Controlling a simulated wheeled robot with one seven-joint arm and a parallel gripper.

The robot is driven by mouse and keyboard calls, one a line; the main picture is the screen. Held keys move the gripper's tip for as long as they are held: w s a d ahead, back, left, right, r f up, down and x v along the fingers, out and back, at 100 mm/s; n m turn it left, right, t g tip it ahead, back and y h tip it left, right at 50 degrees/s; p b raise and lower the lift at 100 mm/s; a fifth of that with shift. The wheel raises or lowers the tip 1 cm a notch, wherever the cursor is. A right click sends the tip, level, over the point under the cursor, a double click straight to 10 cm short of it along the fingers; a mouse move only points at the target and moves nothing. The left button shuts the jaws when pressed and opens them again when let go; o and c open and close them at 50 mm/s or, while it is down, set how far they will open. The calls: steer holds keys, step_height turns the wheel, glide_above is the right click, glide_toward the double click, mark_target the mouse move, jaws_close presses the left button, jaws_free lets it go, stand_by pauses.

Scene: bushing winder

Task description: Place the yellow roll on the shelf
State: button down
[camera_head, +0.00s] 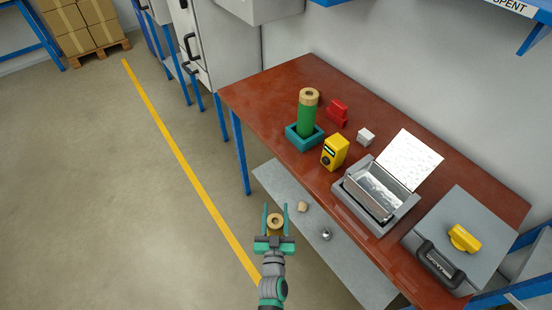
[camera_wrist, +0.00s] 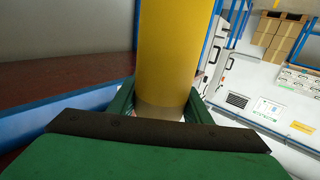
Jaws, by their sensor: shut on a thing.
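In the head view, the roll's tan end with a dark hole (camera_head: 275,221) shows between the green fingers of my gripper (camera_head: 275,210). My gripper is shut on the roll, out in front of the red-brown bench. A grey lower shelf (camera_head: 272,178) lies under the bench.
Floor left is clear.

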steer(key=shift+y, duration=0.3)
steer(key=f, duration=0.3)
steer(key=s+f, duration=0.1)
steer(key=f, duration=0.2)
steer(key=s+f, duration=0.1)
steer(key=f, duration=0.3)
steer(key=shift+s+a, duration=0.1)
steer(key=shift+f, duration=0.1)
steer(key=shift+s, duration=0.1)
steer(key=shift+a, duration=0.15)
